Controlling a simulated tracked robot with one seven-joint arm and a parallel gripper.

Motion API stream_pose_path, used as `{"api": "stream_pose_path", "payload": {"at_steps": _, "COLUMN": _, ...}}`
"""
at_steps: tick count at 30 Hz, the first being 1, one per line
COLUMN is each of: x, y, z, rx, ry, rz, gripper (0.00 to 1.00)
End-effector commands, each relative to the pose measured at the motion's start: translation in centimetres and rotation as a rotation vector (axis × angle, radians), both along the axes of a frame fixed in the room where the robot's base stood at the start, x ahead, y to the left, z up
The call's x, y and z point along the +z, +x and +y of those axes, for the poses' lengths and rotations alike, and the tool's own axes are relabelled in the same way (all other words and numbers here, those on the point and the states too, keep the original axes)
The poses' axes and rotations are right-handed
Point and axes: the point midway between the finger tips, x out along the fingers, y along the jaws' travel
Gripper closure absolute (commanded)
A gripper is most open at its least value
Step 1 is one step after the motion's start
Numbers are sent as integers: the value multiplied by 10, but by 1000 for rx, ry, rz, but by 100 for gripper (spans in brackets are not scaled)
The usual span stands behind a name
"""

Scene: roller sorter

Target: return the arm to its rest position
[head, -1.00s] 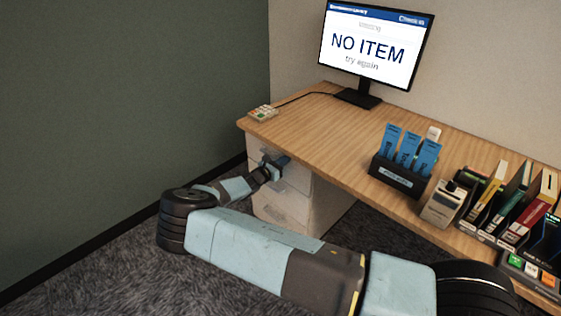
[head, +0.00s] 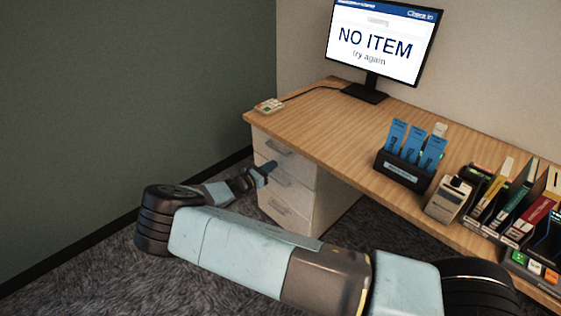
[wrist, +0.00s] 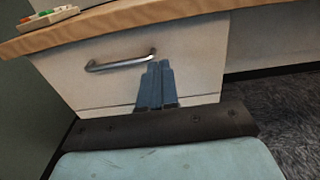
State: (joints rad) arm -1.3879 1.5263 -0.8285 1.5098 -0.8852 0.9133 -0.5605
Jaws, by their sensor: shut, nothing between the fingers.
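My gripper (head: 267,170) is at the end of my arm, which stretches across the lower part of the head view toward the left end of the desk. The gripper is shut with nothing in it. It is in front of the white drawer unit (head: 319,205) under the desk. In the wrist view the two blue fingers (wrist: 156,84) lie together, pointing at a drawer front (wrist: 197,62). The fingertips show just below the drawer's metal handle (wrist: 120,62); whether they touch the drawer I cannot tell.
The wooden desk (head: 330,130) carries a monitor (head: 380,42) reading "NO ITEM try again", a small keypad (head: 268,106), a black holder (head: 403,171) with blue cards, a small card device (head: 449,198) and several upright books (head: 524,210). A green wall (head: 130,90) stands at left. Carpet (head: 75,270) is open below.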

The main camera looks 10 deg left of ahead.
Motion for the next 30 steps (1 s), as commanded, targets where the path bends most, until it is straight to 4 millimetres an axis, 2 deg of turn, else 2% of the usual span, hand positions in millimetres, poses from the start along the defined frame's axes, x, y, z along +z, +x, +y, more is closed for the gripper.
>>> {"api": "stream_pose_path", "payload": {"at_steps": 6, "x": 0, "y": -20, "z": 16, "rx": 0, "ry": 0, "rz": 0, "gripper": 100}}
{"api": "stream_pose_path", "payload": {"at_steps": 15, "x": 3, "y": -24, "z": 16, "rx": -13, "ry": 14, "rz": 2, "gripper": 100}}
{"api": "stream_pose_path", "payload": {"at_steps": 20, "x": 22, "y": -17, "z": -7, "rx": -95, "ry": 100, "rz": 8, "gripper": 100}}
{"api": "stream_pose_path", "payload": {"at_steps": 30, "x": 82, "y": -9, "z": -82, "rx": -367, "ry": 392, "rz": 15, "gripper": 100}}
